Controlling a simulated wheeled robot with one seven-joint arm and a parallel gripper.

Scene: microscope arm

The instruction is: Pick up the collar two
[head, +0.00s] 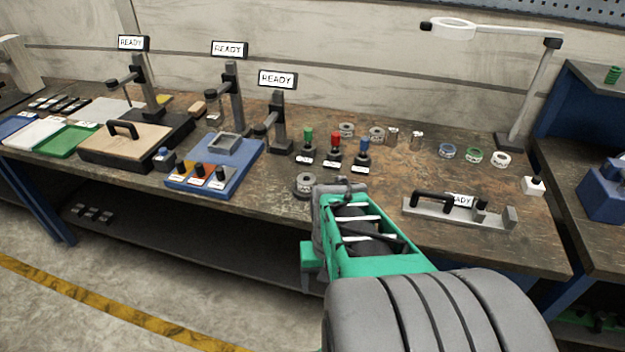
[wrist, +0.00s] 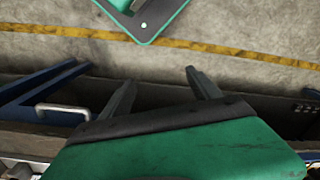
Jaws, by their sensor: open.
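Grey metal collars stand on the bench in the head view: one (head: 306,185) near the front edge, and two further back, a left one (head: 346,130) and a right one (head: 376,135). I cannot read a label that tells which is collar two. My gripper (head: 338,190) is above the bench's front edge, just right of the front collar in the picture; its fingers are mostly hidden by my arm. In the wrist view my gripper (wrist: 163,92) has its two fingers spread with nothing between them. No collar shows in the wrist view.
Black-based knobs in green (head: 308,140), red (head: 335,146) and blue (head: 363,152) stand behind the gripper. A blue fixture (head: 240,165) is to the left, a grey handled fixture (head: 415,211) to the right. Blue, green and white rings (head: 474,156) sit at back right.

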